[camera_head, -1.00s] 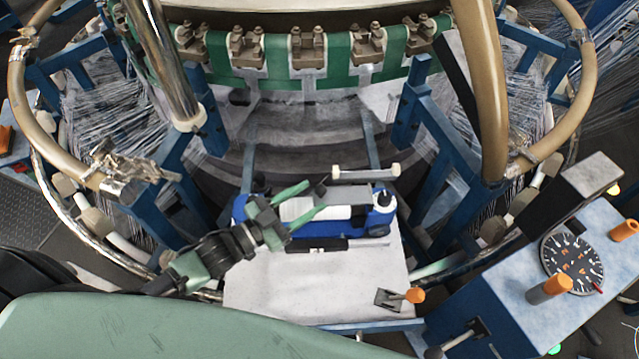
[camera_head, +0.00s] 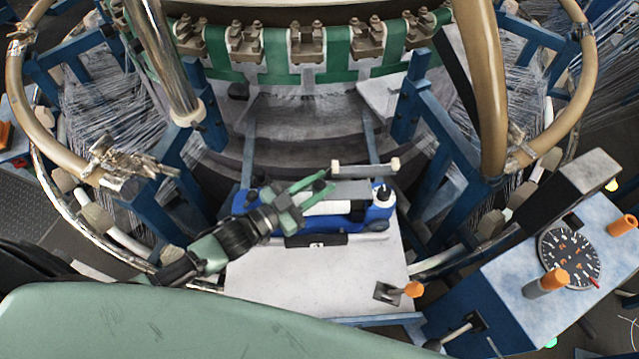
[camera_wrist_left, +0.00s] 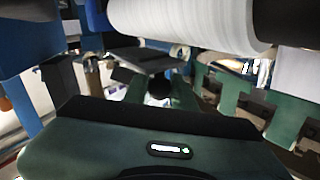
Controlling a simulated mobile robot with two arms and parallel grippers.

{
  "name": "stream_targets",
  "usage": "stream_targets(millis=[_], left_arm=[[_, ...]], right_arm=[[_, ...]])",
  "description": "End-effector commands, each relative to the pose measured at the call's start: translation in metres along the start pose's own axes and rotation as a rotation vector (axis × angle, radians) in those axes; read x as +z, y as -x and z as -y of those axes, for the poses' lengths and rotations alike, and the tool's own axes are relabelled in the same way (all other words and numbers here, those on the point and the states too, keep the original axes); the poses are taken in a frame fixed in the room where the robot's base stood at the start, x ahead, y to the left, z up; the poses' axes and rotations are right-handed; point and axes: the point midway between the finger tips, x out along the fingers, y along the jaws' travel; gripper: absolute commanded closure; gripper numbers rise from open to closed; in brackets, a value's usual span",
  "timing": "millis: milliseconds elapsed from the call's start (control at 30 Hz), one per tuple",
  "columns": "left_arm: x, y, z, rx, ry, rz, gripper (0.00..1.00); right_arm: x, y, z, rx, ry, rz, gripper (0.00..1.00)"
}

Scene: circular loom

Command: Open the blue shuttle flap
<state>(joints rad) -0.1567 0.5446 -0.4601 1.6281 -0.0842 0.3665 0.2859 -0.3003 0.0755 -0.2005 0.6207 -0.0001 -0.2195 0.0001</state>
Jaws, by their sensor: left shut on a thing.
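The blue shuttle (camera_head: 372,214) lies at the back of the white-topped table, with a white bobbin (camera_head: 328,208) in it. The bobbin also fills the top of the left wrist view (camera_wrist_left: 180,22). The shuttle's flap looks like the grey plate (camera_head: 356,188) over the bobbin. A dark plate, probably the same flap, shows in the left wrist view (camera_wrist_left: 140,57). My left gripper (camera_head: 326,182) reaches over the shuttle from the left, its green fingers at the plate's left end. It is shut on the flap; the exact contact is hard to see. My right gripper is out of view.
The white table top (camera_head: 310,275) is mostly bare, with an orange-tipped lever (camera_head: 412,289) at its front right. A blue control box with a black dial (camera_head: 570,258) stands at the right. Blue posts (camera_head: 425,125) and the green loom ring (camera_head: 335,55) are behind.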

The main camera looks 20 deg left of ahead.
Motion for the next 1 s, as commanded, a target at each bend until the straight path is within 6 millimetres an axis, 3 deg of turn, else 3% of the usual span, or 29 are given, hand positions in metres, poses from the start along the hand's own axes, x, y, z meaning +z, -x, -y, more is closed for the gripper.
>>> stream_targets(millis=[1000], left_arm=[[0.0001,0.0003,0.0002,0.0,0.0,0.0,1.0]], right_arm=[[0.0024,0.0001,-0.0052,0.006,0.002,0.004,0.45]])
